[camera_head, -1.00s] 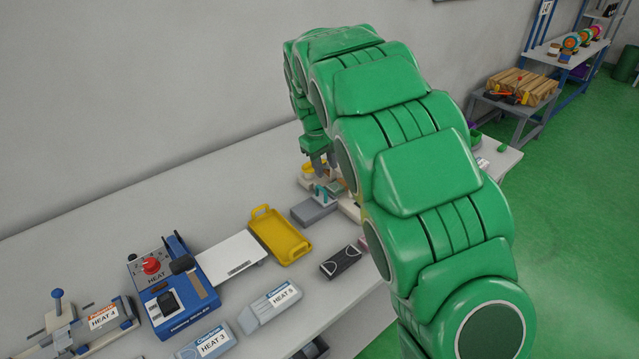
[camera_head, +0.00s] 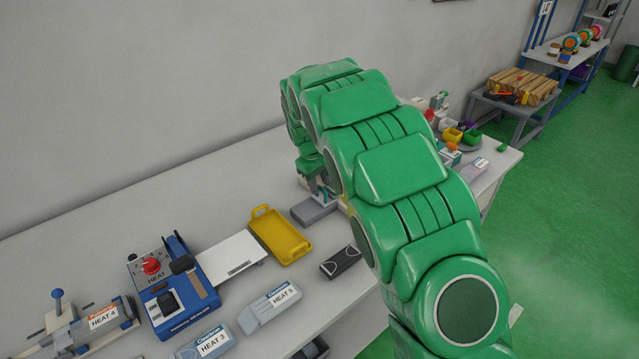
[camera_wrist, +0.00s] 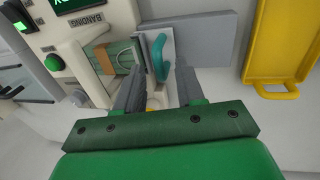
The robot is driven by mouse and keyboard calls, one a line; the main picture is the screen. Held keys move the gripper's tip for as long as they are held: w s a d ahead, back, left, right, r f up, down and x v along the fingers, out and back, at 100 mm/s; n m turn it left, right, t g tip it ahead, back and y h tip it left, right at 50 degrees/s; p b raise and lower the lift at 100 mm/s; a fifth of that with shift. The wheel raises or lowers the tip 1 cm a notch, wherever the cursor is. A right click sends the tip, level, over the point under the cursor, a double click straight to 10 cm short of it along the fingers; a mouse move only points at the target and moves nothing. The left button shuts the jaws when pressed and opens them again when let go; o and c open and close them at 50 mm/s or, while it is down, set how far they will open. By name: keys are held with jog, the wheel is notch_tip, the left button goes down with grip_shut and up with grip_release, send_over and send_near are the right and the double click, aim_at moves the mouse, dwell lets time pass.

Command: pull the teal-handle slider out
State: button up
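The teal handle (camera_wrist: 158,57) stands on a light plate of the slider (camera_wrist: 168,36) in the wrist view. A grey block (camera_wrist: 205,45) extends to its right; it also shows in the head view (camera_head: 313,212). My gripper (camera_wrist: 158,72) is open, with one finger on each side of the teal handle's line. A clear gap shows between the fingers and the handle; I cannot tell how deep the handle sits between them. In the head view my gripper (camera_head: 322,188) is low over the slider, and my arm hides most of the machine.
A machine marked BANDING (camera_wrist: 72,40) with a lit green button stands left of the slider. A yellow tray (camera_head: 280,236) lies on its other side. A dark box (camera_head: 341,261) and the blue HEAT unit (camera_head: 172,290) stand nearer on the bench.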

jog(key=shift+d+f, duration=0.1)
jog(key=shift+f, duration=0.2)
jog(key=shift+w, duration=0.1)
grip_shut()
send_over(298, 214)
jog(key=shift+w, duration=0.1)
dwell(0.4)
jog(key=shift+c, duration=0.8)
grip_release()
jog(key=shift+r, duration=0.1)
jog(key=shift+o, duration=0.8)
